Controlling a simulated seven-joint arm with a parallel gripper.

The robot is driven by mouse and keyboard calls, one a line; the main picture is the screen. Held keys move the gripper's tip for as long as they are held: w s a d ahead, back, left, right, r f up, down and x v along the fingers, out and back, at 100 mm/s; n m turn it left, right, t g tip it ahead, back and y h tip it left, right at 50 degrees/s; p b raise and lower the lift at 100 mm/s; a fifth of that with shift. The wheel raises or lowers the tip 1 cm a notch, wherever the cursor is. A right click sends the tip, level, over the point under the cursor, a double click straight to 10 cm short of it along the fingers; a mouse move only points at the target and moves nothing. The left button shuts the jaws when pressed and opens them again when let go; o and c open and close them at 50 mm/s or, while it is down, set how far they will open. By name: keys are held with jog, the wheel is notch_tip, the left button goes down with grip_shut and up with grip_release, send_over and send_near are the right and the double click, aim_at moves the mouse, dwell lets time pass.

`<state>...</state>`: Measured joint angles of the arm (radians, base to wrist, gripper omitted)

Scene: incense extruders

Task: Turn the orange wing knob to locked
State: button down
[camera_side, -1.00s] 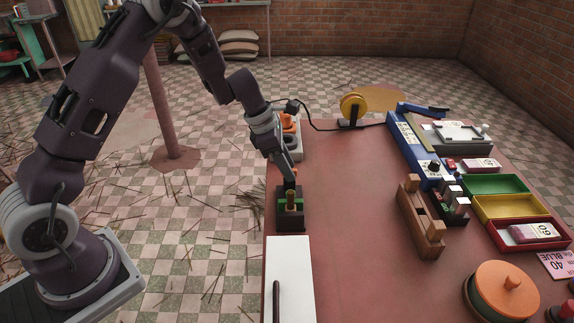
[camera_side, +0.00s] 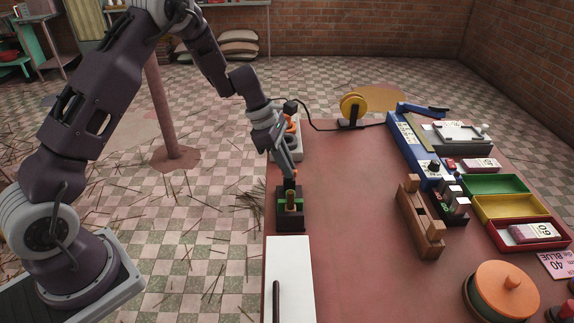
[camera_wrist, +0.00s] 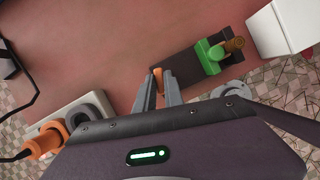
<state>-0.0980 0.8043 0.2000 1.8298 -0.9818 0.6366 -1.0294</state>
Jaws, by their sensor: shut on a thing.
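The orange wing knob (camera_wrist: 157,73) is a small upright fin on the near end of a dark block (camera_wrist: 186,66). My gripper (camera_wrist: 158,82) points down at it, with a grey finger on each side, shut on the fin. In the side view my gripper (camera_side: 289,179) is low over the back of the dark block (camera_side: 291,224), and only a speck of orange shows by the fingertips. A green clamp (camera_wrist: 213,55) with a brown stick (camera_wrist: 234,45) sits on the same block. Any lock marks are too small or hidden to read.
A light box with grey rings (camera_wrist: 90,110) and an orange plug (camera_wrist: 48,137) stand behind the block. A wooden stand (camera_side: 420,215) is to the right, with bare red tabletop between.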

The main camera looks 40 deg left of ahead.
jog(key=m+g, duration=0.1)
jog(key=m, duration=0.2)
jog(key=shift+w+m, duration=0.15)
jog(key=shift+m, duration=0.15)
jog(key=m+g, duration=0.2)
jog(key=m, duration=0.1)
jog(key=shift+w+m, duration=0.1)
jog(key=shift+m, duration=0.2)
jog(key=m+g, duration=0.1)
jog(key=m, duration=0.3)
jog(key=shift+w, duration=0.1)
jog(key=shift+m+g+y, duration=0.4)
jog(key=shift+m+g, duration=0.4)
jog(key=shift+m, duration=1.1)
jog(key=c, duration=1.4)
grip_release()
jog(key=shift+c, duration=0.2)
jog(key=shift+w+r, duration=0.1)
